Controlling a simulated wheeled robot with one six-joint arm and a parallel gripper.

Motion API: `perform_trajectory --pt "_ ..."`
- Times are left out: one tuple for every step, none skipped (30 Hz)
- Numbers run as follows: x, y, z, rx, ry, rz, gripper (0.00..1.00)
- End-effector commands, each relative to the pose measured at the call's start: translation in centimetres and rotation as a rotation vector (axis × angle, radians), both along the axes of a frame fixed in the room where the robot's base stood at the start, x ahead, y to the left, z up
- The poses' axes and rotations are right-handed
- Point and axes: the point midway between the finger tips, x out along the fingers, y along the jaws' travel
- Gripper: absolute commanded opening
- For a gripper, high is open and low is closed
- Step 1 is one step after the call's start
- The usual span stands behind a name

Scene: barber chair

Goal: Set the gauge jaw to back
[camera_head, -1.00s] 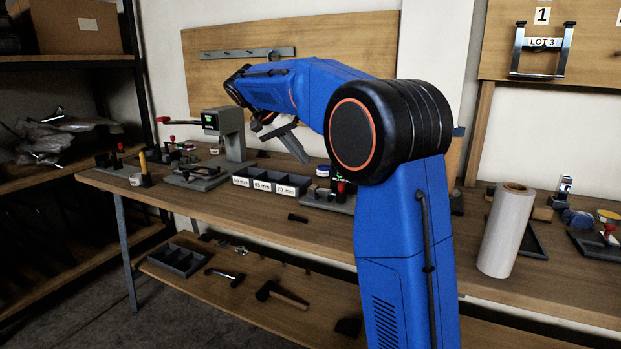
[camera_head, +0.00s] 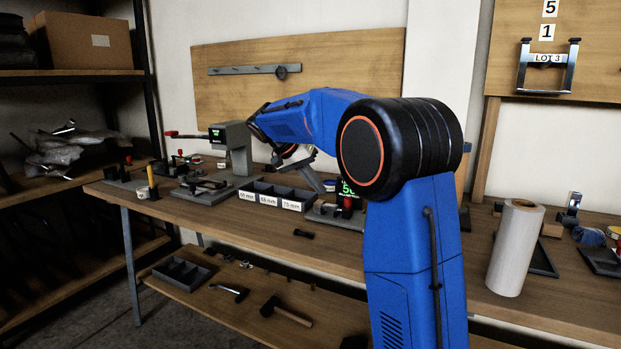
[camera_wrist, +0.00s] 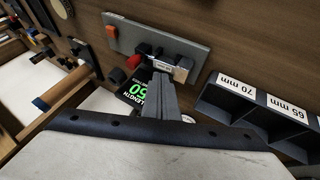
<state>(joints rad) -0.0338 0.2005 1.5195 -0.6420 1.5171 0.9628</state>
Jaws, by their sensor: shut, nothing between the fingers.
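The gauge (camera_wrist: 180,32) shows in the wrist view as a grey base plate with an orange block at one end, dark blocks on it and a red knob. In the head view the gauge (camera_head: 325,212) stands near the bench's middle, partly behind my arm, with a red-topped post. My gripper (camera_wrist: 162,82) is shut and empty, its tips appearing beside the gauge's dark blocks and small white label. Whether they touch is unclear. Which dark block is the jaw, and its position, I cannot tell.
A dark bin (camera_head: 268,191) with size labels stands left of the gauge; it also shows in the wrist view (camera_wrist: 262,118). A grey device with a green screen (camera_head: 236,145) stands farther left. A white roll (camera_head: 514,247) is at the right. The bench front is mostly clear.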

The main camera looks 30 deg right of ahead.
Motion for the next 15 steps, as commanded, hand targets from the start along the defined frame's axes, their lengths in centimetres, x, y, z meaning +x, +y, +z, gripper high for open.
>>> perform_trajectory --pt "-0.1 -0.6 -0.8 0.000 0.002 -0.002 0.00" --pt "-0.1 -1.0 -1.2 0.000 0.002 -0.002 0.00" --pt "-0.2 -1.3 -1.7 0.000 0.002 -0.002 0.00" --pt "-0.2 -1.6 -2.2 0.000 0.002 -0.002 0.00" --pt "-0.2 -1.9 -2.5 0.000 0.002 -0.002 0.00" --pt "-0.7 -2.4 -2.3 -0.001 -0.001 -0.003 0.00" --pt "-1.0 -2.8 -2.3 0.000 -0.001 -0.003 0.00" --pt "-1.3 -3.0 -2.3 0.000 0.000 -0.002 0.00" --pt "-1.6 -3.4 -2.3 0.000 -0.001 -0.002 0.00" --pt "-1.8 -3.6 -2.3 0.000 -0.001 -0.002 0.00" --pt "-2.0 -3.8 -2.3 0.000 -0.001 -0.002 0.00" --pt "-2.3 -4.1 -2.3 0.000 -0.001 -0.002 0.00" --pt "-2.4 -4.2 -2.3 -0.001 -0.001 -0.002 0.00" --pt "-2.6 -4.4 -2.4 0.000 0.000 -0.002 0.00" --pt "-2.7 -4.5 -2.4 0.000 0.001 -0.002 0.00"
